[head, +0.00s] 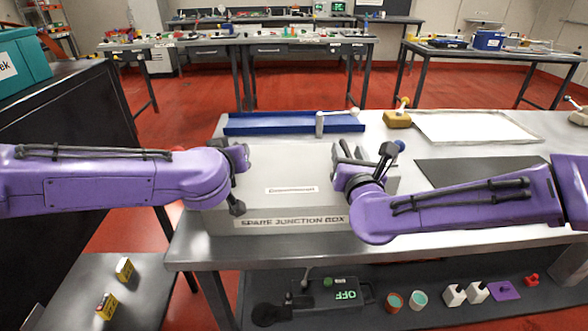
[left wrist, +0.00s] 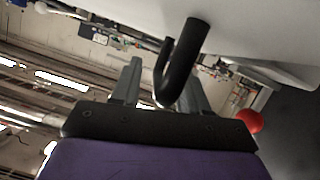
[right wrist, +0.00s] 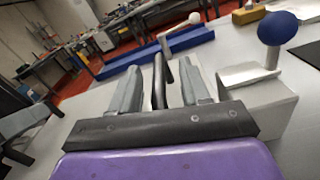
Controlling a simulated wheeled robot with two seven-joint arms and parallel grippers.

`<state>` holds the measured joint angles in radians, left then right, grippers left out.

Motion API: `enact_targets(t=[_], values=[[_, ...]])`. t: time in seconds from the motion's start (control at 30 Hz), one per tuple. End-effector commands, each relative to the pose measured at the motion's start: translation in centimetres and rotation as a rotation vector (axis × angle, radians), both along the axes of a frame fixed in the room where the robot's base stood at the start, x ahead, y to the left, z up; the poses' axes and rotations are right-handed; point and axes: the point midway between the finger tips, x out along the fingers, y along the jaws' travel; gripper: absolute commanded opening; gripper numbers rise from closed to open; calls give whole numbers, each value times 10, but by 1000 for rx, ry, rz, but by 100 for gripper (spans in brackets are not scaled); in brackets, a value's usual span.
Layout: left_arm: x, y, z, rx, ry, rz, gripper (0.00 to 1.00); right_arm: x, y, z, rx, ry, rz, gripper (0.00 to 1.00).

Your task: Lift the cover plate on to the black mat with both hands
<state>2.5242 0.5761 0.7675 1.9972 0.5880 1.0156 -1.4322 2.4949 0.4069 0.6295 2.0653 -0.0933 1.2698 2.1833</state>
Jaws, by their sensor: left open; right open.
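The grey cover plate (head: 280,165) lies flat on top of the box labelled "SPARE JUNCTION BOX" (head: 290,222). The black mat (head: 470,173) lies bare on the bench to the right, partly hidden by my right arm. My left gripper (head: 238,178) is at the plate's left end; in the left wrist view a black handle (left wrist: 185,55) stands at its open fingers. My right gripper (head: 342,152) is at the plate's right end; in the right wrist view another black handle (right wrist: 159,80) stands between its open fingers. Whether any finger touches a handle I cannot tell.
A blue tray (head: 260,123) and a lever lie behind the box. A blue-knobbed lever (right wrist: 278,28) on a grey block (right wrist: 265,97) stands close beside my right gripper. A white board (head: 475,126) and yellow block (head: 397,120) are at the back right.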

Motion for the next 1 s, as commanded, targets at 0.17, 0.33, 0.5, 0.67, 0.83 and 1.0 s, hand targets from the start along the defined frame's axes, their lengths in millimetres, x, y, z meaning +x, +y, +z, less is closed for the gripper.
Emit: enact_targets(t=[0.17,0.33,0.5,0.67,0.83,1.0], values=[[0,0,0,1,0,-1,44,0,0,0,0,0,0,46],[0,-1,0,1,0,-1,5,0,-1,0,0,0,-1,7],[0,-1,0,0,0,-2,0,0,0,0,0,0,-1,0],[0,-1,0,0,0,-2,0,0,0,0,0,0,0,0],[0,-1,0,1,1,-3,0,-1,0,0,0,0,1,0],[0,-1,0,1,0,-4,0,-1,0,0,0,0,2,0]])
